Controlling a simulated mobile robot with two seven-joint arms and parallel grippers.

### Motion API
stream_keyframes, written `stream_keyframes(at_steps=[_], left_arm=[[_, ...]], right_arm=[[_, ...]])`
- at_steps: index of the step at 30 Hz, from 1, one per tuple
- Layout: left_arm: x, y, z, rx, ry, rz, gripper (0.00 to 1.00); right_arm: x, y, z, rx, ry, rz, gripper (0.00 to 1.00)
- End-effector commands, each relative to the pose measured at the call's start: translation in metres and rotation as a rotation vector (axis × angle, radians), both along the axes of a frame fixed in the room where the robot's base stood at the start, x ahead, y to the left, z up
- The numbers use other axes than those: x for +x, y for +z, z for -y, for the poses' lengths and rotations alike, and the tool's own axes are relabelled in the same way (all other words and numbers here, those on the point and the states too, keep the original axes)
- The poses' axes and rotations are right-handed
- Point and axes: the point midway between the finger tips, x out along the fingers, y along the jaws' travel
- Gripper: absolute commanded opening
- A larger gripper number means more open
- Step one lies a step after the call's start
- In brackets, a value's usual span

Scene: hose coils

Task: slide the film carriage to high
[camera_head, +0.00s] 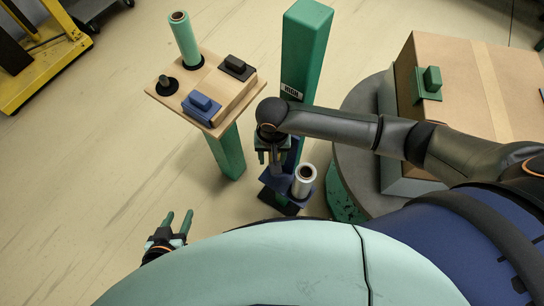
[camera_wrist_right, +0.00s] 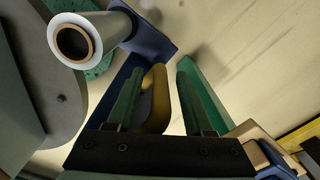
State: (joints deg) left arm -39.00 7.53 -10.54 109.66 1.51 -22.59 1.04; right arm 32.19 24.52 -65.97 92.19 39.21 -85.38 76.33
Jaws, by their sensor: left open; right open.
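The film carriage (camera_head: 297,189) is a dark blue bracket low on the green mast (camera_head: 303,50), holding an upright white film roll (camera_head: 305,176). A label near the mast's middle reads HIGH (camera_head: 291,92). My right gripper (camera_head: 272,158) is open at the mast, just above and left of the roll. The handle is hidden in the head view. My left gripper (camera_head: 177,223) is open and empty at the lower left.
A wooden stand (camera_head: 170,99) left of the mast bears a green roll (camera_head: 184,40), a blue block (camera_head: 201,104) and dark pieces. A round grey turntable (camera_head: 354,142) with a large carton (camera_head: 465,75) is at right.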

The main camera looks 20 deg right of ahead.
Motion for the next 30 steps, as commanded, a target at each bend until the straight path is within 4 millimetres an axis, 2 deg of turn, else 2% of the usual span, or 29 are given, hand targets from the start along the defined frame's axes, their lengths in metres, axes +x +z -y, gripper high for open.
stream_keyframes(at_steps=[8,22,30], left_arm=[[0.0001,-0.0001,0.0,0.0,0.0,0.0,0.5],[0.0005,0.0,0.0001,0.0,0.0,0.001,0.5],[0.0007,0.0,0.0001,0.0,0.0,0.002,0.5]], right_arm=[[-0.0001,-0.0019,0.0,0.0,0.0,0.0,0.52],[0.0004,-0.0013,-0.0009,0.003,0.001,0.002,0.01],[0.0008,-0.0008,-0.0022,0.005,0.003,0.004,0.0]])
